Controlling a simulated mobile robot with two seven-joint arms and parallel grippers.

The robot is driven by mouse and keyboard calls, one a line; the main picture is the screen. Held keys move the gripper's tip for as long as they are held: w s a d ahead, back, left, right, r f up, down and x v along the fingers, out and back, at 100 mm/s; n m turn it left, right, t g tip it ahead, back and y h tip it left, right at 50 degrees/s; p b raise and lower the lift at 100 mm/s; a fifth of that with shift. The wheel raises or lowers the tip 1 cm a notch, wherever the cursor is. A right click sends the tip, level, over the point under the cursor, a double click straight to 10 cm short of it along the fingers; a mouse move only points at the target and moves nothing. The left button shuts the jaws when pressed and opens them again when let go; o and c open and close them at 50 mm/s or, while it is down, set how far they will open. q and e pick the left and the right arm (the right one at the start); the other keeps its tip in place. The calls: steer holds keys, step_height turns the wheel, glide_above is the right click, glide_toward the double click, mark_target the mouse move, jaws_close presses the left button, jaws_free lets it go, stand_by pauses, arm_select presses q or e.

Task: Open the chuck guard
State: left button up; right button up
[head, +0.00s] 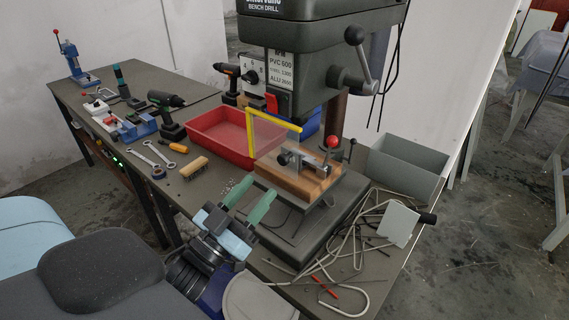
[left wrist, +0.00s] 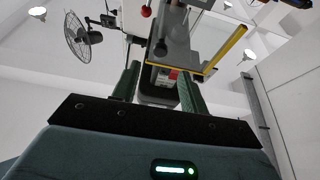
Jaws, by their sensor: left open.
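The chuck guard (head: 274,134) is a clear panel with a yellow frame on the bench drill (head: 314,66). It hangs below the drill head, in front of the chuck area and above the wooden block on the drill table. My left gripper (head: 248,204) is open and empty, with two green fingers, in front of and below the guard, apart from it. In the left wrist view the guard's yellow edge (left wrist: 229,50) shows above and right of the fingers (left wrist: 160,88), with the drill behind. My right gripper is not in view.
A red bin (head: 217,132) stands left of the drill, and a grey bin (head: 408,166) to its right. Cables and a white plate (head: 398,224) clutter the bench at right front.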

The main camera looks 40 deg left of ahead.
mark_target(281, 161)
arm_select(q)
steer(key=p+x, duration=0.1)
steer(key=x, duration=0.5)
steer(key=shift+w+r+p, duration=0.1)
steer(key=shift+r+p, duration=0.1)
steer(key=shift+p, duration=0.15)
steer(key=shift+w+r, duration=0.1)
steer(key=shift+w, duration=0.65)
steer(key=shift+c, duration=0.2)
jaws_close()
